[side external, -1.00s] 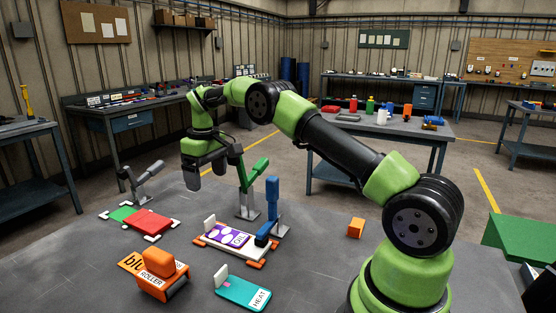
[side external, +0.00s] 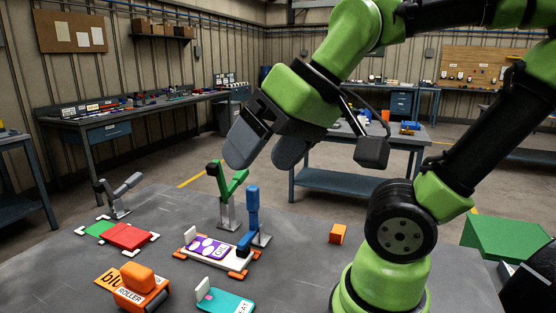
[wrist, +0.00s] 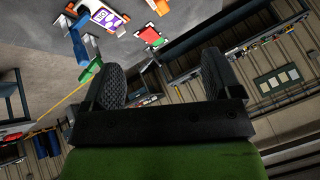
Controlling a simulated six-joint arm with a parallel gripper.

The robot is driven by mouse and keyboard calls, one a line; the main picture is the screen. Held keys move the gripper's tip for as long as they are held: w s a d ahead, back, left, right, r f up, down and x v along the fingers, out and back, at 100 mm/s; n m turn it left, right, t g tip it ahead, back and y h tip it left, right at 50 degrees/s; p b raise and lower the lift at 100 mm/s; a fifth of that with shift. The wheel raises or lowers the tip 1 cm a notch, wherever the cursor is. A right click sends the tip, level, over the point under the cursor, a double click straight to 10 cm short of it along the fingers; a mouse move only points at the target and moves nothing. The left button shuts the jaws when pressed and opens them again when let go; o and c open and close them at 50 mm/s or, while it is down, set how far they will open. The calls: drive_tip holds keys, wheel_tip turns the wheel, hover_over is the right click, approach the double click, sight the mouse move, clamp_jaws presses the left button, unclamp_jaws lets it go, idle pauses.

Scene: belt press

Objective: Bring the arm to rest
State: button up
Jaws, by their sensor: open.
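My gripper (side external: 262,150) is open and empty, raised well above the grey table (side external: 60,275) in the side external view. Its two dark fingers point down and left, with a clear gap between them. In the wrist view my gripper (wrist: 165,80) shows both fingers apart with nothing between them. My arm is folded up and back over its green base. The wrist view is tilted, with the table at the top and the room's wall at right.
On the table are a green lever (side external: 228,185), a blue lever (side external: 252,210), a grey lever (side external: 118,195), a white plate with a purple card (side external: 207,247), a red block (side external: 128,236), an orange roller (side external: 138,285), a teal heat pad (side external: 225,302) and an orange cube (side external: 338,234).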

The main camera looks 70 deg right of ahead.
drive_tip(key=shift+s+a+f, duration=0.1)
drive_tip(key=shift+s+f, duration=0.45)
drive_tip(key=shift+s, duration=0.25)
